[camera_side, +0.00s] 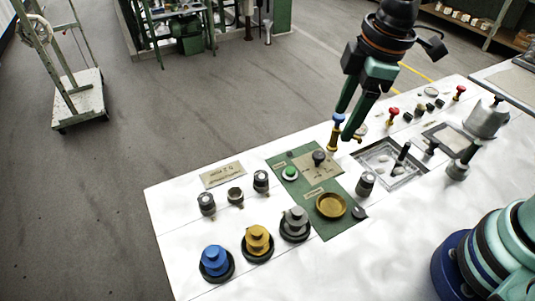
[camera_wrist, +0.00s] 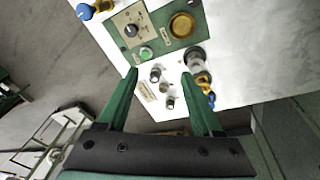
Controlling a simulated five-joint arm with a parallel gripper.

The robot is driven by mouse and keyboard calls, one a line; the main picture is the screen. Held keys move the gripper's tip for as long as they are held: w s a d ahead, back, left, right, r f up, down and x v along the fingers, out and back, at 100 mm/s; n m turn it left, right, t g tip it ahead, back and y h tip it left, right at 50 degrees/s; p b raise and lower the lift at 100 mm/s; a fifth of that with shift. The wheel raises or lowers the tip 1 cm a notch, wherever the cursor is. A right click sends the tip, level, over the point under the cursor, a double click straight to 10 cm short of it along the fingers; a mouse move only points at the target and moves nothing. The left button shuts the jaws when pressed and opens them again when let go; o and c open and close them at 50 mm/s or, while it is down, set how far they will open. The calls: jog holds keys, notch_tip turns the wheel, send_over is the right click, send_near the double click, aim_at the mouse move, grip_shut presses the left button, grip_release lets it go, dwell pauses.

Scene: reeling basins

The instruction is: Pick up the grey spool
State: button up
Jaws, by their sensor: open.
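The grey spool (camera_side: 294,220) stands upright on a round black base at the front edge of the white console, beside the green panel. In the wrist view the grey spool (camera_wrist: 197,60) shows just beyond the tip of the right finger. My gripper (camera_side: 345,124) is open and empty, held above the far part of the console, well away from the spool. Its two green fingers (camera_wrist: 163,74) are spread apart in the wrist view, and the spool lies to the right of the gap between them.
A yellow spool (camera_side: 257,240) and a blue spool (camera_side: 215,261) stand in line with the grey one. A brass dish (camera_side: 331,206) and a green button (camera_side: 290,173) are on the green panel (camera_side: 324,226). A blue-topped brass fitting (camera_side: 333,138) stands by my fingers. Several small knobs stand behind the spools.

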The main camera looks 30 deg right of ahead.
jog(key=s+a+f+n+g+h, duration=0.1)
jog(key=s+a+f+n+g, duration=0.15)
jog(key=a+f+n, duration=0.45)
send_over(298, 210)
jog(key=shift+n+t, duration=0.25)
jog(key=shift+n, duration=0.15)
jog(key=f, duration=0.4)
jog(key=shift+d+f, duration=0.25)
jog(key=shift+d, duration=0.1)
jog(key=shift+a+f, duration=0.2)
jog(key=shift+f, duration=1.2)
jog(key=shift+a+f, duration=0.2)
jog(key=shift+f, duration=1.15)
grip_shut()
